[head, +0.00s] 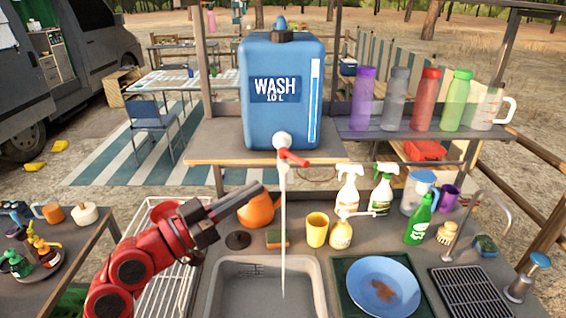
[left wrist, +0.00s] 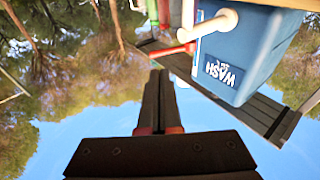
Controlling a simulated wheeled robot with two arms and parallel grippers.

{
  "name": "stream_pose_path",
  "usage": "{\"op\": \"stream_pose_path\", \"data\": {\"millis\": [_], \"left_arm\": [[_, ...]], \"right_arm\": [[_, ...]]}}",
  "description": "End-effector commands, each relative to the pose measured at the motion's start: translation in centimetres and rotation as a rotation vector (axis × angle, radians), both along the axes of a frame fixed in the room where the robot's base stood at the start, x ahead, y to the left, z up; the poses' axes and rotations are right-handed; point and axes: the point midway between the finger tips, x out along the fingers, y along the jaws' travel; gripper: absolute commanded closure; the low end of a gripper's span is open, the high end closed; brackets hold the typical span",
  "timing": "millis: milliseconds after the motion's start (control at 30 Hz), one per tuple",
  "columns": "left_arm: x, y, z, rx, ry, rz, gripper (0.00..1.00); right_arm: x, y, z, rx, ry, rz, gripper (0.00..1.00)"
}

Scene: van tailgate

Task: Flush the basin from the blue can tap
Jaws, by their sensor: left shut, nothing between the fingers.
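The blue can (head: 283,95), marked WASH 10 L, stands upright on a wooden shelf above the basin (head: 265,290). Its white tap (head: 282,141) has a red lever (head: 294,158) pointing right and slightly down. A thin pale stream of water (head: 283,230) falls straight from the tap into the basin. My left gripper (head: 258,190) is shut and empty, left of the stream and below the tap, touching neither. In the left wrist view the can (left wrist: 240,55) and red lever (left wrist: 172,49) appear tilted beyond the shut fingertips (left wrist: 159,74). My right gripper is not in view.
A yellow cup (head: 316,230), a sponge (head: 278,239) and spray bottles (head: 348,190) stand behind the basin. A blue plate (head: 383,270) with a brown stain lies to its right. A white wire rack (head: 165,285) is on the left. Several bottles (head: 395,98) line the upper right shelf.

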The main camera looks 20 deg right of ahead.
Motion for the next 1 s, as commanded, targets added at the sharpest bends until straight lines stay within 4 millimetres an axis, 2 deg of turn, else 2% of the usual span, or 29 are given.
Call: {"op": "stream_pose_path", "data": {"millis": [33, 200, 400, 600, 1000], "left_arm": [[0.2, -1.2, 0.7, 0.005, 0.001, -0.006, 1.00], [1.4, -4.5, 1.2, 0.004, 0.005, -0.005, 1.00], [2.3, -7.0, 1.7, 0.002, 0.003, -0.001, 1.00], [2.7, -7.8, 1.7, -0.001, 0.002, 0.002, 1.00], [2.7, -7.9, 1.6, 0.000, 0.001, 0.007, 1.00]], "right_arm": [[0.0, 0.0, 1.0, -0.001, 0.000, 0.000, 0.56], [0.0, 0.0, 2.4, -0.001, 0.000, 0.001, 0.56], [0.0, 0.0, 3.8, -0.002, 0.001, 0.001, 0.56], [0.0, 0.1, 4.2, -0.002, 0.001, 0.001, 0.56], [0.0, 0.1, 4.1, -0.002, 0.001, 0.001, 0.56]]}}
